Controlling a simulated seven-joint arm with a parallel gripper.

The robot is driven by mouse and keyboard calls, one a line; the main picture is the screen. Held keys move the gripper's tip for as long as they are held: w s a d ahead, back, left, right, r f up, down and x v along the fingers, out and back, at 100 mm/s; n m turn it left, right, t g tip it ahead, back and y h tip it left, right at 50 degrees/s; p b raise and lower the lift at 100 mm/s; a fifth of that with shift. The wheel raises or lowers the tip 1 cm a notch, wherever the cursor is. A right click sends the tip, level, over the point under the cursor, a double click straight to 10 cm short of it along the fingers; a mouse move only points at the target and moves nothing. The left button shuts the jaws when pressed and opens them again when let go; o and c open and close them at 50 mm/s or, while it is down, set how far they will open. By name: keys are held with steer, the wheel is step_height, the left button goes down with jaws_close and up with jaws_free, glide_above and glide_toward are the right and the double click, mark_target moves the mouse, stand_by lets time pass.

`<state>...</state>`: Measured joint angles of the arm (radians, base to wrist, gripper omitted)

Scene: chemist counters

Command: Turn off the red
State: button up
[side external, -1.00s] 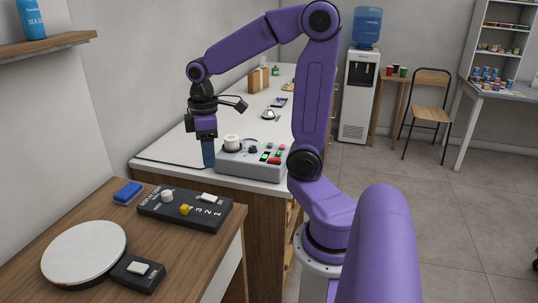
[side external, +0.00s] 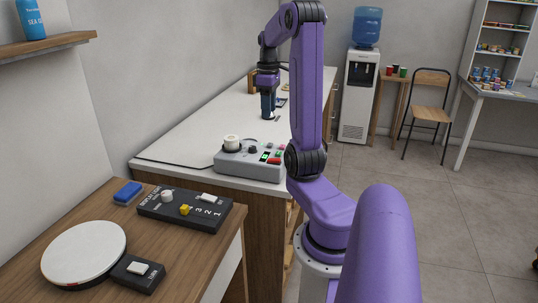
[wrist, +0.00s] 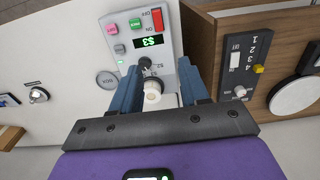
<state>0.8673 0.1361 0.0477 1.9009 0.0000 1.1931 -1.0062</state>
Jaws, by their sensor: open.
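The grey control box (side external: 235,162) sits on the near end of the white counter. Its red rocker switch (side external: 274,161) is at the box's front right; in the wrist view the red switch (wrist: 157,20) is at the top, beside OFF and ON lettering. Its position is too small to tell. My gripper (side external: 268,117) is open and points down over the counter, beyond the box. In the wrist view my gripper's (wrist: 159,68) two blue fingers are spread, with nothing held; the box appears between and beyond them.
The box also carries a white knob (wrist: 152,92), a black knob (wrist: 146,64), a green display (wrist: 147,41), and pink (wrist: 135,23) and green buttons. A wooden table (side external: 205,255) in front holds a black switch panel (side external: 160,208) and a round white plate (side external: 84,252).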

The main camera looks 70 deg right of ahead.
mark_target(269, 159)
step_height(269, 159, down, 17)
steer(key=shift+f, duration=0.2)
stand_by(0.5)
jaws_close()
